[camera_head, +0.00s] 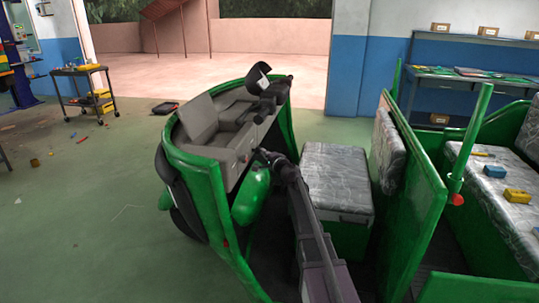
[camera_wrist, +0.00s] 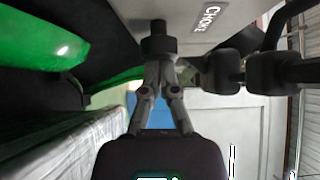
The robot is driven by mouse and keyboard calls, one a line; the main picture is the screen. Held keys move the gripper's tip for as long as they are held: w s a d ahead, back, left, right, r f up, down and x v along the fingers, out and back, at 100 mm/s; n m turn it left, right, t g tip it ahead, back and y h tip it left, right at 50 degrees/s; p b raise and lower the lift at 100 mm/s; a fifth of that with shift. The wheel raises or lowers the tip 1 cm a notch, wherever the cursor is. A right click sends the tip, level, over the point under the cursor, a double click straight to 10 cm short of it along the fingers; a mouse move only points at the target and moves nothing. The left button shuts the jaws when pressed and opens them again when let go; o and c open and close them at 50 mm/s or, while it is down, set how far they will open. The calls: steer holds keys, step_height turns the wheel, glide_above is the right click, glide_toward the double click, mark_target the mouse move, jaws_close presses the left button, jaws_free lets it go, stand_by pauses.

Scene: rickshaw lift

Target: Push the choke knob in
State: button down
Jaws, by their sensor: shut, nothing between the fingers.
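The choke knob (camera_wrist: 158,45) is black, with a wide head and a narrower part above it in the wrist view. It sits beside a grey label reading CHOKE (camera_wrist: 208,16) on the pale dash panel. My gripper (camera_wrist: 158,66) is shut and empty, its fingertips right at the wide head of the knob. I cannot tell whether they touch it or how far the knob stands out. In the head view my gripper (camera_head: 264,156) is at the grey dashboard (camera_head: 215,135) of the green rickshaw, and the knob cannot be made out there.
Black handlebar parts (camera_wrist: 245,72) are close to the right of my fingers in the wrist view. A grey wrapped seat (camera_head: 337,175) is right of my arm. A green partition (camera_head: 415,205) stands farther right. Open green floor (camera_head: 90,210) lies left of the rickshaw.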

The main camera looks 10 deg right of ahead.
stand_by(0.5)
steer(key=w+d+v, duration=0.1)
steer(key=d+v, duration=0.1)
steer(key=v, duration=1)
steer(key=shift+s+d, duration=0.4)
steer(key=shift+d, duration=0.1)
steer(key=shift+a, duration=0.1)
